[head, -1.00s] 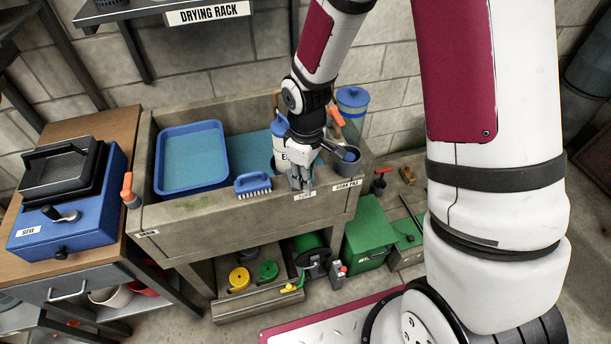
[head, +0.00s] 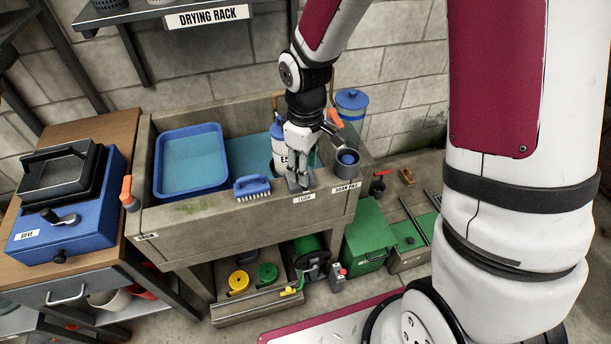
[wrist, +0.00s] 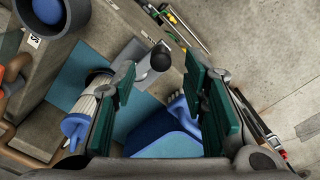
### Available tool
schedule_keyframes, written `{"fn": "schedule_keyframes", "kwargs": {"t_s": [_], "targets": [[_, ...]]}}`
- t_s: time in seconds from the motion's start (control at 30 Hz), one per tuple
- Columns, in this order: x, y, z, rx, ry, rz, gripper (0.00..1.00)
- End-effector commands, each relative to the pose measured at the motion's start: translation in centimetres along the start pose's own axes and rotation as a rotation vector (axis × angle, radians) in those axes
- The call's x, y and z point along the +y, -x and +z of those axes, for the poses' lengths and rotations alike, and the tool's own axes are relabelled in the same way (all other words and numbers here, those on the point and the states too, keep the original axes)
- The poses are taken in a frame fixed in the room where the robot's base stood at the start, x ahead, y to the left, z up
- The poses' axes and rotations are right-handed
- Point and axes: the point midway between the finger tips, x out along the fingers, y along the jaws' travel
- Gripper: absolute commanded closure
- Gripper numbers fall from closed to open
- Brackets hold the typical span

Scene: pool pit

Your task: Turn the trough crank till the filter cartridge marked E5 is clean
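The filter cartridge (head: 279,150) marked E5 stands in the stone trough (head: 220,215), white with a blue top and partly hidden by my gripper. Its pleated side and blue end also show in the wrist view (wrist: 92,97). My gripper (head: 298,182) is over the trough's front rim by the label TURN (head: 303,198). In the wrist view my gripper (wrist: 162,88) is open, its green pads apart. The crank (wrist: 133,58) has a dark round knob (wrist: 161,57), which appears between the pads near their tips. I cannot tell whether they touch it.
A blue tray (head: 190,188) and a blue brush (head: 252,187) lie left of my gripper. A grey cup (head: 334,167) with something blue in it sits at the rim's right end. A blue sieve box (head: 66,225) stands on the left bench. A green box (head: 367,235) is below right.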

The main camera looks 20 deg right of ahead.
Motion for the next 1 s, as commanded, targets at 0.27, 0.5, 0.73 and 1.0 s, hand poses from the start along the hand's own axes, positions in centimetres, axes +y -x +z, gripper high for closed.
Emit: {"fn": "schedule_keyframes", "kwargs": {"t_s": [0.27,0.5,0.73,1.0], "targets": [[0.1,5.3,0.0,0.003,-0.001,0.003,0.60],[-0.1,6.9,0.0,-0.001,0.000,-0.001,0.60],[-0.1,7.0,0.0,-0.001,0.000,-0.001,0.60],[0.0,7.0,0.0,-0.001,0.000,-0.001,0.60]]}}
